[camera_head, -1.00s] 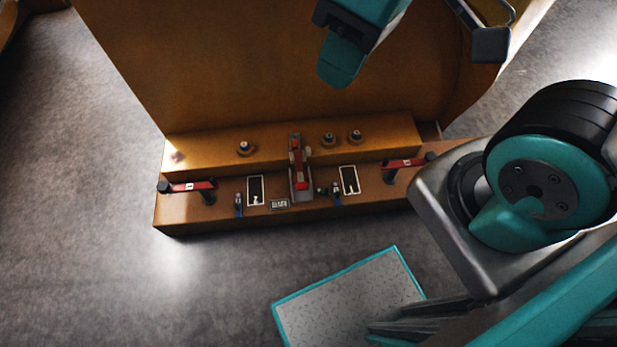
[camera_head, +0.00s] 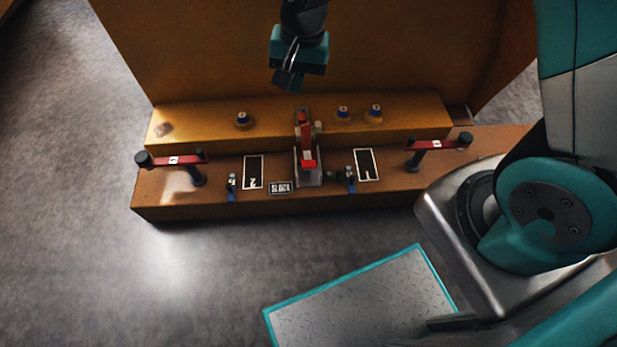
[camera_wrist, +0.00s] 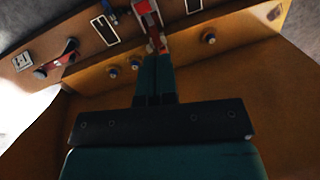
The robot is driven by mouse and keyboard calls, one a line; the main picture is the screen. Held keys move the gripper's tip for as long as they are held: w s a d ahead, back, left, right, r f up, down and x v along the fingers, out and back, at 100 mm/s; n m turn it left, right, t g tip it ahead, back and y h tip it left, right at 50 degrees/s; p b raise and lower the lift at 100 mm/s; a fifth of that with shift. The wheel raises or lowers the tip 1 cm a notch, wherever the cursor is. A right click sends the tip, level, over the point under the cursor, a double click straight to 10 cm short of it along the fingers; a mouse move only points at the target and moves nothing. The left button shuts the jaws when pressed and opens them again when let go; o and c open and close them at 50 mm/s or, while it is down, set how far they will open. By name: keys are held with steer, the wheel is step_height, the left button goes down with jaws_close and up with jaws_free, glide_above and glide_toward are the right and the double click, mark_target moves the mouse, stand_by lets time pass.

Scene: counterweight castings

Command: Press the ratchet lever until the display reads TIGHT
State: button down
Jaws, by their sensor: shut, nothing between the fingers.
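The red ratchet lever (camera_head: 307,150) stands on a grey metal bracket in the middle of the orange casting's ledge. It also shows at the top of the wrist view (camera_wrist: 147,12). The small display (camera_head: 281,187) to its lower left reads SLACK. My gripper (camera_head: 286,80) is shut and empty, above and behind the lever in the head view. In the wrist view its closed fingers (camera_wrist: 156,60) point toward the lever's bracket. I see no clear contact between them.
Red-armed handles stand at the left (camera_head: 172,160) and right (camera_head: 438,143) of the ledge. Black panels (camera_head: 253,172) and small blue-tipped valves flank the lever. Blue-topped knobs (camera_head: 243,119) sit on the upper step. The tall orange wall (camera_head: 200,60) rises behind. Grey floor lies in front.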

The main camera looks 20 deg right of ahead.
mark_target(307, 165)
steer(key=w+d+f+m+b, duration=0.1)
steer(key=f+m+b, duration=0.1)
steer(key=f, duration=0.7)
steer(key=w+d+f+m+h+b, duration=0.1)
steer(key=f+b, duration=0.4)
steer(key=f, duration=0.5)
steer(key=w+d+f+m+h+b, duration=0.1)
steer(key=w+f+m+b, duration=0.1)
steer(key=f, duration=0.8)
steer(key=shift+w+d+m+b, duration=0.25)
steer(key=shift+m+b, duration=0.15)
steer(key=shift+b, duration=0.35)
steer(key=shift+s, duration=0.1)
steer(key=f+b, duration=0.6)
steer(key=f, duration=0.1)
steer(key=shift+w+d, duration=0.25)
steer(key=shift+d, duration=0.05)
steer(key=shift+f+b, duration=1.4)
steer(key=shift+f, duration=0.85)
steer(key=shift+r, duration=0.1)
